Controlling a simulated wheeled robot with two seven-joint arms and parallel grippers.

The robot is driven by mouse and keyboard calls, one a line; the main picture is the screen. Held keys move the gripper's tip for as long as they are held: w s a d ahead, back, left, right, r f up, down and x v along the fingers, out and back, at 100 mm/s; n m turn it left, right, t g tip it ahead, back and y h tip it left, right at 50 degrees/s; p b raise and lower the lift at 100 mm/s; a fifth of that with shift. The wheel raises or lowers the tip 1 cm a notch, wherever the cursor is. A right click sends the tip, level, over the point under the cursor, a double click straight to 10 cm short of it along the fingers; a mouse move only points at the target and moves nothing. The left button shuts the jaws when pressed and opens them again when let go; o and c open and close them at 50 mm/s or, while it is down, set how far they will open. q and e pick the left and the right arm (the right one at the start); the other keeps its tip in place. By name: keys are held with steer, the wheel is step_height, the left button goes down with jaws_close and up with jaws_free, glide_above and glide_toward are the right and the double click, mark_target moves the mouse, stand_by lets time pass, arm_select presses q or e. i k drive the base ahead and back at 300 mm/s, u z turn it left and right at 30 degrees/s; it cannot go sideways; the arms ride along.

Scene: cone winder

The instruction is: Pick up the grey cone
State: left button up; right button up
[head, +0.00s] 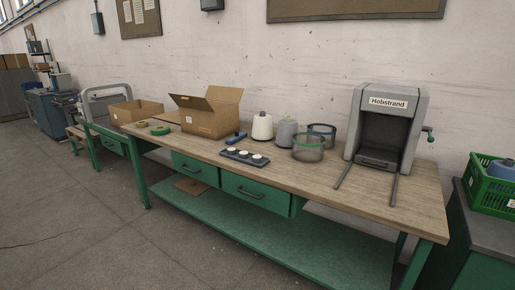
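The grey cone (287,132) stands upright on the wooden workbench, towards its back edge. A cream cone (262,126) stands just to its left. A clear round container with a green rim (308,149) stands close at its front right and may hide a little of its lower side. Neither of my grippers shows in the head view.
The workbench (330,178) also bears an open cardboard box (210,112), a dark tray with white discs (244,157), a dark-rimmed container (323,130) and the grey Hobstrand machine (385,128) with two forward rails. The bench's front right is clear. A green crate (488,187) stands at right.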

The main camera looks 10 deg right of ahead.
mark_target(288, 127)
steer(key=z, duration=0.7)
steer(key=i, duration=1.7)
steer(key=z, duration=0.65)
